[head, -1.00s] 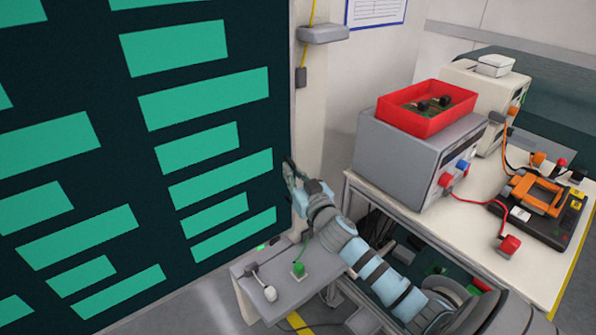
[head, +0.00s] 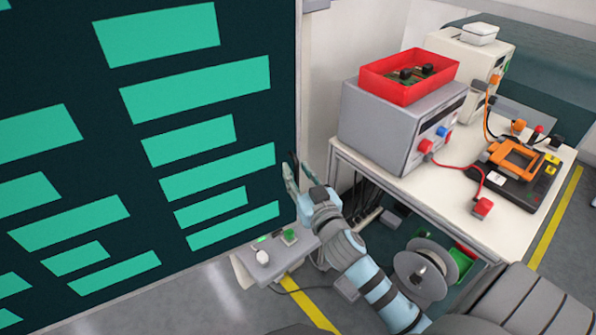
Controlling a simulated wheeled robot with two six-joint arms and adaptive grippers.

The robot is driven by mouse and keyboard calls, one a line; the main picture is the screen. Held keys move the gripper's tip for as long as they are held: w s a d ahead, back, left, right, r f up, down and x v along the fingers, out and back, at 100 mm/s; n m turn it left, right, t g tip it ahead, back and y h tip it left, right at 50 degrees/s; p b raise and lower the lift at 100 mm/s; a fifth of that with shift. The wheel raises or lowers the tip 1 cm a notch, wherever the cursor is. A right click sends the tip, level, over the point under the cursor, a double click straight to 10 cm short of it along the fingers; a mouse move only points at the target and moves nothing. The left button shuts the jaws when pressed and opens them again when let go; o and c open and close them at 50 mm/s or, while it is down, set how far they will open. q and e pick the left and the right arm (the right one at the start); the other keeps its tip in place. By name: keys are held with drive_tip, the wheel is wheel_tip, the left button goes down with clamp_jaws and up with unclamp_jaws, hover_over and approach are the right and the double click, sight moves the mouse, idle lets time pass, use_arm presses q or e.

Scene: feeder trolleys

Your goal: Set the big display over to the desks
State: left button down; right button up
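The big display (head: 60,180), a dark panel with several green bars, fills the left of the head view. Its left side and top run out of the picture. My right gripper (head: 292,176) is at the display's right edge, with its fingers upright against or beside that edge. Whether the fingers are closed on it cannot be told. A white-topped desk (head: 405,190) stands on the right, apart from the display. My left gripper is out of view.
A grey instrument (head: 375,128) with a red tray (head: 372,82) on top stands on the desk. A small grey stand (head: 295,250) with a green button is below the display's edge. A cable reel (head: 418,272) is under the desk. Yellow lines mark the floor.

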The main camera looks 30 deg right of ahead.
drive_tip(key=shift+r, duration=0.1)
drive_tip(key=shift+s, duration=0.2)
drive_tip(key=s+a, duration=0.2)
drive_tip(key=s, duration=0.9)
drive_tip(key=shift+s+a, duration=0.2)
